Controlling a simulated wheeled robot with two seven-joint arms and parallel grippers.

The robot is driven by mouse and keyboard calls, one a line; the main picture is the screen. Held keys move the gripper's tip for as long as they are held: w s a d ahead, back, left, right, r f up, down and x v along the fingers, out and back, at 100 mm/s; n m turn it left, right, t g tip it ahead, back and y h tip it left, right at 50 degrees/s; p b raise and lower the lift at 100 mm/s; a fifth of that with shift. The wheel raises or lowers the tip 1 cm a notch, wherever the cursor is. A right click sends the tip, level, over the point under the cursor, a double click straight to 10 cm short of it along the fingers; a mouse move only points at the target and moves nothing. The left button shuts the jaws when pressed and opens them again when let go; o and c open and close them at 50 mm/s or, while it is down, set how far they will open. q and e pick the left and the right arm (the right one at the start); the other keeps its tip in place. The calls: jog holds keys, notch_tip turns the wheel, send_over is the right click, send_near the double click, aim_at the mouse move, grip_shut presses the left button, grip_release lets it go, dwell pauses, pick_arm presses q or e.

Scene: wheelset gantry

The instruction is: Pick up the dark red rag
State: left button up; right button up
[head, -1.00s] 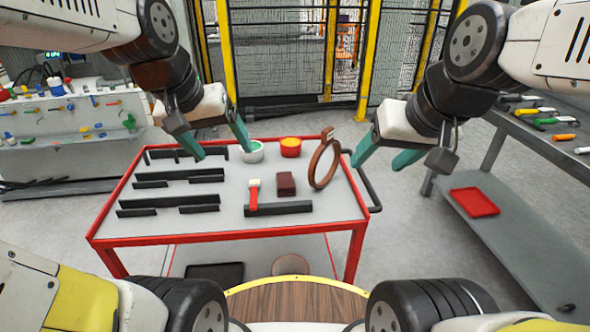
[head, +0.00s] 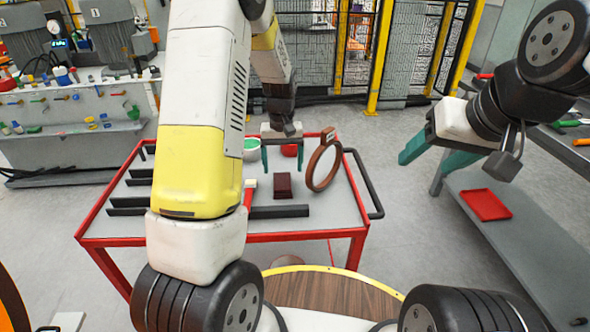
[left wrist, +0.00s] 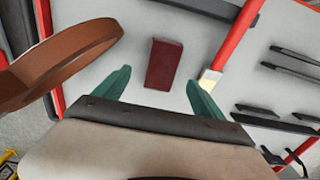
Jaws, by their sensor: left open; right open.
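The dark red rag (head: 283,184) is a small folded block lying on the grey top of the red-framed cart (head: 335,205). In the left wrist view the rag (left wrist: 163,65) lies between and beyond the two green fingertips, apart from them. My left gripper (head: 282,160) is open and empty, pointing down above the cart on the far side of the rag; its fingers also show in the left wrist view (left wrist: 160,88). My right gripper (head: 428,160) is open and empty, to the right of the cart.
A brown ring (head: 324,163) stands upright just right of the rag. A red-handled brush (head: 250,190) lies to its left, with black bars (head: 292,211) nearby. A green-rimmed pot (head: 251,150) and a red pot (head: 290,150) stand behind. A red tray (head: 486,204) lies on the right shelf.

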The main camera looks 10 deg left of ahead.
aim_at(282, 180)
pick_arm(q)
notch_tip(282, 180, down, 6)
jog(key=shift+s+a+f, duration=0.1)
jog(key=shift+a+f, duration=0.05)
jog(key=shift+f, duration=0.05)
jog(key=shift+c, duration=0.4)
jog(key=c, duration=1.4)
jog(key=shift+r, duration=5.05)
